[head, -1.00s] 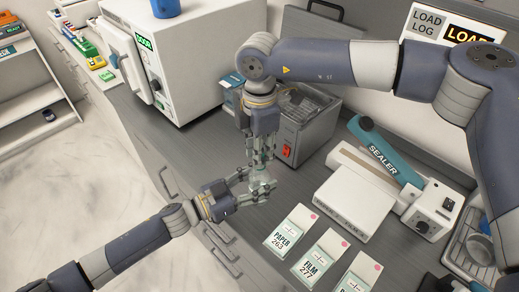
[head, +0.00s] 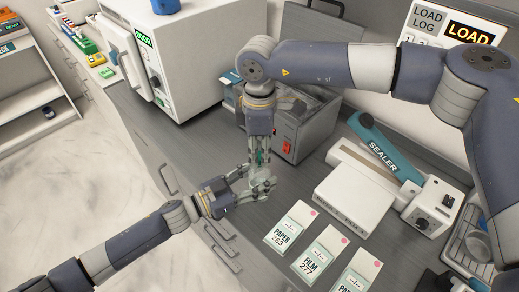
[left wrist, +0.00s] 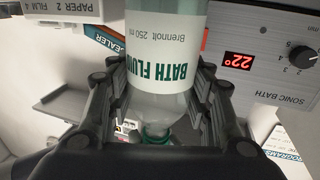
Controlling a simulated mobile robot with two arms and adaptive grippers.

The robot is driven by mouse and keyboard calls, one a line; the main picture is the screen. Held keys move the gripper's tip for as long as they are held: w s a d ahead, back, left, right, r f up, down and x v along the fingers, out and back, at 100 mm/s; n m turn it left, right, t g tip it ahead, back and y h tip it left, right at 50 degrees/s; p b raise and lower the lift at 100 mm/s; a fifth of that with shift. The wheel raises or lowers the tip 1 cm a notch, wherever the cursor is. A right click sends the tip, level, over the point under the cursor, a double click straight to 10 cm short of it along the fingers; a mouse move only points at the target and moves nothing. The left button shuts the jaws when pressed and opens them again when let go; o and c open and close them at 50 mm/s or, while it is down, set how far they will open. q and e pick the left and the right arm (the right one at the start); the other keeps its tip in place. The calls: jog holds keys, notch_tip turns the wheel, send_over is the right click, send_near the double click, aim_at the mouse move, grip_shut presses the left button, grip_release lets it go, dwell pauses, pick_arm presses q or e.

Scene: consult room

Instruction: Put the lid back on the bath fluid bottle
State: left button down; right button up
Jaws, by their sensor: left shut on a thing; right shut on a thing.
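The bath fluid bottle is clear, with a white label, and shows large in the left wrist view (left wrist: 165,50), upside down there. In the head view the bottle (head: 260,184) is small and partly hidden by fingers. My left gripper (head: 258,186) is shut around it over the grey counter. My right gripper (head: 259,158) points straight down just above the bottle, shut on the green lid (head: 262,157). In the left wrist view green (left wrist: 155,133) shows at the bottle's neck end. I cannot tell whether the lid touches or sits on the neck.
The sonic bath (head: 305,125) stands just behind the grippers. The sealer (head: 385,150) and a white box (head: 345,205) are to the right. Paper and film packs (head: 287,228) lie in front right. A white door unit (head: 185,60) stands at the back left.

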jog(key=shift+m, duration=1)
jog(key=o, duration=0.7)
jog(key=shift+c, duration=0.2)
jog(key=shift+r, duration=2.3)
jog(key=shift+c, duration=0.4)
